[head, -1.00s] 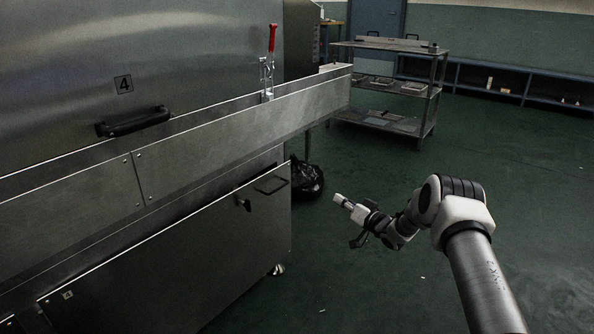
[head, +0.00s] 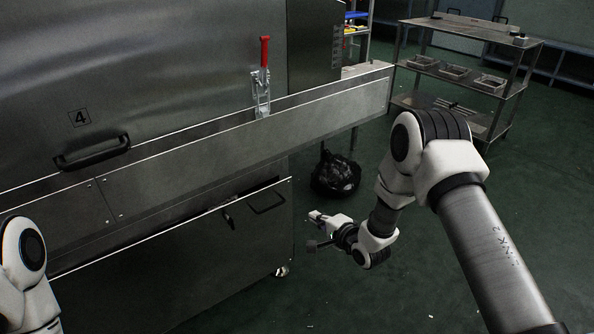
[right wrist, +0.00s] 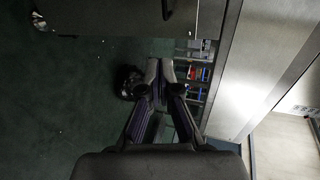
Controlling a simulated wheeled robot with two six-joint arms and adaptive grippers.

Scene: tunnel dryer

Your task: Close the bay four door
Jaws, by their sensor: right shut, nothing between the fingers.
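The lower door (head: 190,265) under the number 4 panel is a grey metal sheet with a bar handle (head: 268,202) and a small latch (head: 228,218) near its top right. A dark gap shows behind its top edge, so it stands ajar. My right gripper (head: 312,215) is shut and empty, just right of the door's free edge and apart from it. In the right wrist view, the shut fingers (right wrist: 160,65) point past the door (right wrist: 110,17), seen at the top. My left arm shows at the left edge; its gripper is out of view.
The upper panel (head: 190,60) has a black handle (head: 92,153). A red-handled toggle clamp (head: 263,80) stands on the ledge (head: 250,135). A black bag (head: 336,174) lies on the floor behind my gripper. A shelf cart (head: 470,65) stands at the back right. The floor on the right is open.

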